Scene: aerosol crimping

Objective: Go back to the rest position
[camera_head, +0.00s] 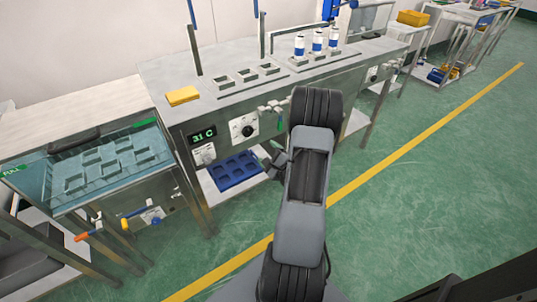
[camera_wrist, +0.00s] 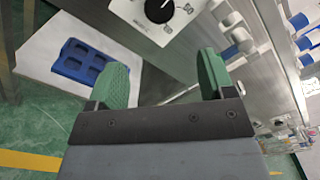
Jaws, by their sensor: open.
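My gripper (camera_wrist: 160,88) shows in the wrist view with its two green fingers spread wide and nothing between them. In the head view, my gripper (camera_head: 271,160) is partly hidden behind my arm, in front of the steel workbench (camera_head: 215,110). The control panel with a black knob (camera_wrist: 160,8) lies ahead of the fingers in the wrist view, and it also shows in the head view (camera_head: 244,129). I cannot tell the exact gap between the fingers and the bench front.
A blue tray (camera_head: 237,172) lies on the bench's lower shelf. Several blue-and-white cans (camera_head: 317,42) and a yellow block (camera_head: 183,96) are on top. A water bath (camera_head: 90,165) with valve handles stands at left. Green floor (camera_head: 430,190) with a yellow line is clear at right.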

